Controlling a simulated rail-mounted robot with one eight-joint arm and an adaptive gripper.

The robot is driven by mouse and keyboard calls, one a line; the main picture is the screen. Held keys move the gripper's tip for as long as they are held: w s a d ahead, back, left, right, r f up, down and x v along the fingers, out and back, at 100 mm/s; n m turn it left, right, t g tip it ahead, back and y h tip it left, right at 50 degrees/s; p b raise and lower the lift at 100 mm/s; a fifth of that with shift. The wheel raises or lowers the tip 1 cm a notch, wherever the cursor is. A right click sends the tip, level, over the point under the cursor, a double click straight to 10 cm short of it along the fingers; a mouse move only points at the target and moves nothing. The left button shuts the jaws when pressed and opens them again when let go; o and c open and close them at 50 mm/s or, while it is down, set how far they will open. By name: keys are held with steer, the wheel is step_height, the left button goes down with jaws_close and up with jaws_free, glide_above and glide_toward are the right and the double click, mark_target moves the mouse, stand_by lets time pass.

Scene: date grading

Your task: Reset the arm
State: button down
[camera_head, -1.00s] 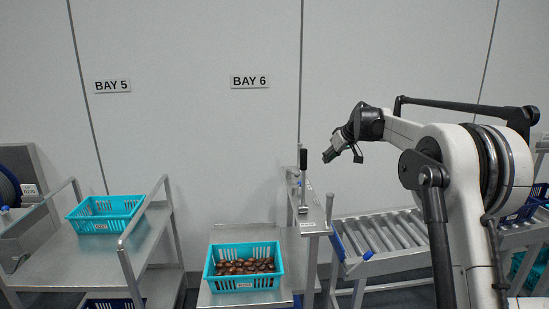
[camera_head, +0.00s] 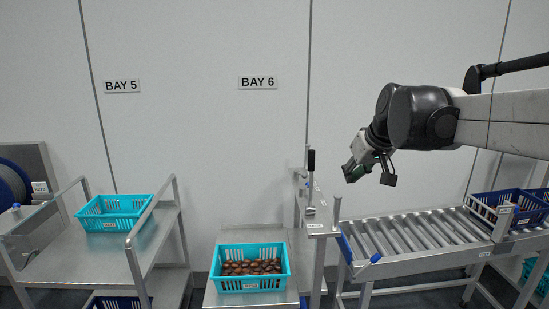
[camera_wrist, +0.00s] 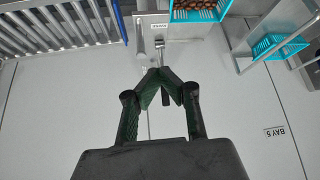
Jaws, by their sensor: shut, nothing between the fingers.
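My gripper (camera_head: 352,172) is in the air in the head view, above the near end of the roller conveyor and right of the upright black-handled device. It is shut and empty. In the wrist view its two dark green fingers (camera_wrist: 160,72) meet at their tips with nothing between them. My arm reaches in from the right edge of the head view. Nothing touches the gripper.
A teal crate of dates (camera_head: 222,284) stands on the bench under BAY 6. An empty-looking teal crate (camera_head: 92,224) sits on the left cart. The roller conveyor (camera_head: 408,238) carries a blue crate (camera_head: 528,216) at its right. The black-handled device (camera_head: 311,160) stands near the gripper.

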steer(key=s+f+m, duration=0.1)
steer(key=s+f, duration=0.4)
steer(key=s, duration=0.4)
steer(key=s+f+m+h, duration=0.1)
steer(key=s+f, duration=0.3)
steer(key=s, duration=0.6)
steer(key=s+f, duration=0.5)
steer(key=s, duration=0.5)
steer(key=shift+s+d+f+m+h, duration=0.2)
steer(key=shift+d+f+m+h, duration=0.05)
steer(key=shift+f+m+h, duration=0.15)
